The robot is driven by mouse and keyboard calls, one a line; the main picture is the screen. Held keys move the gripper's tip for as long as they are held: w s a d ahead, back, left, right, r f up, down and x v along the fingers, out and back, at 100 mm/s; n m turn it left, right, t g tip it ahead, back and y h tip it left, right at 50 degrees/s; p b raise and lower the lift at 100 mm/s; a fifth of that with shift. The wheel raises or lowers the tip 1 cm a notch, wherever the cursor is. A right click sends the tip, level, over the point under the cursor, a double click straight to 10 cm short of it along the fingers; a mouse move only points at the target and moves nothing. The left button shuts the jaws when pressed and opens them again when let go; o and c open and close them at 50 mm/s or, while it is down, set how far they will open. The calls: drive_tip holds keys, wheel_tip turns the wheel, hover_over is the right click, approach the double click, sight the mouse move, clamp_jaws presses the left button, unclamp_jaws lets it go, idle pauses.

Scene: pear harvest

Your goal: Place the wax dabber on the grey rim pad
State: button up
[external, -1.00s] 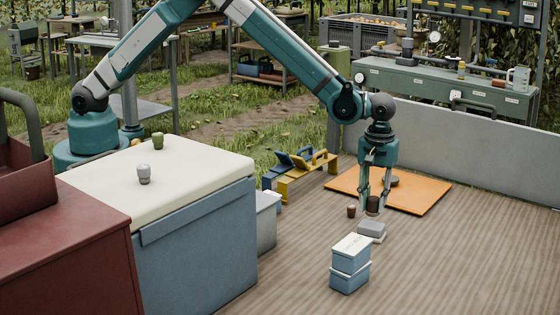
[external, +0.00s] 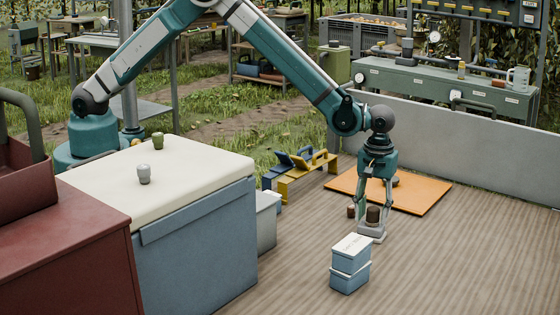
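The wax dabber appears to be the dark brown, cylinder-like piece (external: 373,214) between the fingers of my gripper (external: 374,218). My gripper points straight down and looks shut on it, though the contact is small and partly hidden. The grey rim pad (external: 371,234) lies on the wooden deck directly below. The dabber's lower end overlaps the pad's back part in the picture. I cannot tell whether it touches the pad or hangs just above it.
A smaller brown piece (external: 351,211) stands just left of my gripper. Blue boxes with a white lid (external: 350,266) stand in front of the pad. An orange mat (external: 420,200) lies behind. A yellow stand (external: 302,178) is further left. The deck at right is clear.

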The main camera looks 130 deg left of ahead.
sight(373, 209)
drive_tip(key=shift+r, duration=0.1)
wheel_tip(373, 209, up, 12)
drive_tip(key=p, duration=0.2)
idle(0.8)
idle(0.5)
drive_tip(key=shift+r, duration=0.1)
